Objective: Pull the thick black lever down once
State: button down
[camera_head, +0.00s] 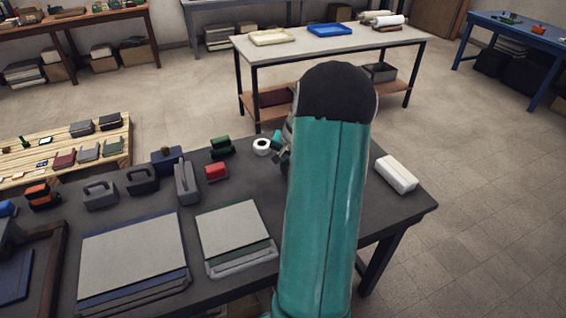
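I cannot make out a thick black lever for certain in the head view. A tall dark grey block (187,184) stands on the dark table and could carry a lever, but it is too small to tell. My teal arm fills the right middle of the picture and hides part of the table. What seems to be my gripper (281,147) shows only in part at the arm's left edge, above the table's far side near a white roll (262,147). Its fingers are too hidden to tell whether they are open or shut.
The dark table (395,218) also holds a red block (216,172), a white block (396,174), grey handled pieces (100,194) and large flat stacks (133,256). A wooden pallet (118,151) with small items lies at left. A grey-topped table (360,43) stands behind. Floor at right is clear.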

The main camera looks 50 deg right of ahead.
jog(key=shift+s+a+f, duration=0.2)
jog(key=shift+s+f, duration=0.25)
jog(key=shift+f, duration=0.05)
jog(key=shift+s+a+f, duration=0.15)
jog(key=shift+s+f, duration=0.25)
jog(key=shift+f, duration=0.1)
jog(key=shift+w+r, duration=0.15)
jog(key=shift+r, duration=0.7)
jog(key=shift+w, duration=0.1)
jog(key=shift+r, duration=0.15)
jog(key=shift+w+d+r, duration=0.1)
jog(key=shift+w+r, duration=0.15)
jog(key=shift+r, duration=0.4)
jog(key=shift+w+r, duration=0.25)
jog(key=shift+r, duration=0.35)
jog(key=shift+w+d+r, duration=0.2)
jog(key=shift+w+r, duration=0.1)
jog(key=shift+r, duration=0.35)
jog(key=shift+w+d+r, duration=0.15)
jog(key=shift+w+r, duration=0.15)
jog(key=shift+r, duration=0.35)
